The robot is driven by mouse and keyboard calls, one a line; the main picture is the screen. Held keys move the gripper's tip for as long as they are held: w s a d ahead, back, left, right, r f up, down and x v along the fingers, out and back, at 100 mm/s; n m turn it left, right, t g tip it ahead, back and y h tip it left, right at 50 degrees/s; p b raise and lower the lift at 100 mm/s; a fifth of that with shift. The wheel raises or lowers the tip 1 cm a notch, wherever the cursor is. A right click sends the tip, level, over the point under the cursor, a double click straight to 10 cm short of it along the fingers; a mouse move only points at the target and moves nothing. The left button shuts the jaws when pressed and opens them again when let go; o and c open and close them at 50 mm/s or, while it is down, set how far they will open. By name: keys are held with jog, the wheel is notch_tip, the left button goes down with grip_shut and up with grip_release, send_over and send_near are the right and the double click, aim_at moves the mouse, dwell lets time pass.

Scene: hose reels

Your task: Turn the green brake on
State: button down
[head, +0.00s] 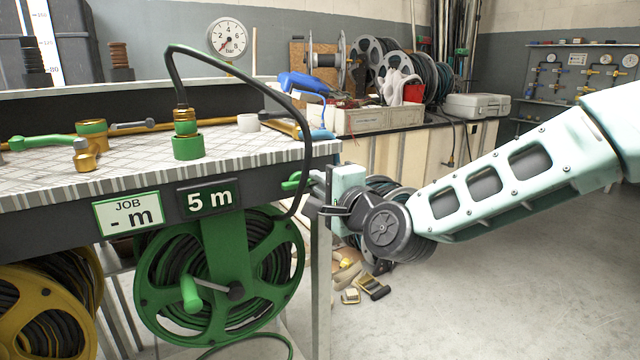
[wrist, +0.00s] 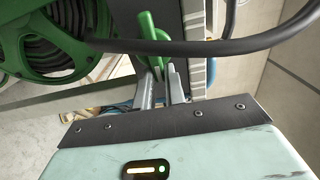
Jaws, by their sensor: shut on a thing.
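The green reel (head: 222,270) hangs under the bench front, below a "5 m" sign and beside a "JOB - m" sign. The green brake lever (head: 291,184) sticks out at the bench's right front corner. In the wrist view the green brake lever (wrist: 148,27) rises from between my fingertips, and the green reel (wrist: 45,40) is at upper left. My gripper (head: 322,206) comes in from the right and is shut on the lever. In the wrist view its two fingers (wrist: 159,74) close around the lever's lower part. The lever's grasped part is mostly hidden.
A black hose (head: 279,90) arches from a green and brass fitting (head: 187,140) down past the bench corner, and crosses close above my fingers in the wrist view. A yellow reel (head: 50,305) hangs at left. Loose parts (head: 366,288) lie on the floor; the floor at right is clear.

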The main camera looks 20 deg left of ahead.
jog(key=shift+s+a+f, duration=0.25)
jog(key=shift+s, duration=0.15)
jog(key=c, duration=1.5)
grip_release()
jog(key=shift+o, duration=0.2)
jog(key=shift+r, duration=0.1)
jog(key=shift+w+d+r, duration=0.1)
jog(key=shift+w+d, duration=0.05)
jog(key=shift+w, duration=0.05)
jog(key=p+v, duration=0.2)
jog(key=v, duration=1.5)
jog(key=shift+d+p, duration=0.2)
jog(key=shift+p, duration=0.1)
jog(key=shift+s, duration=0.1)
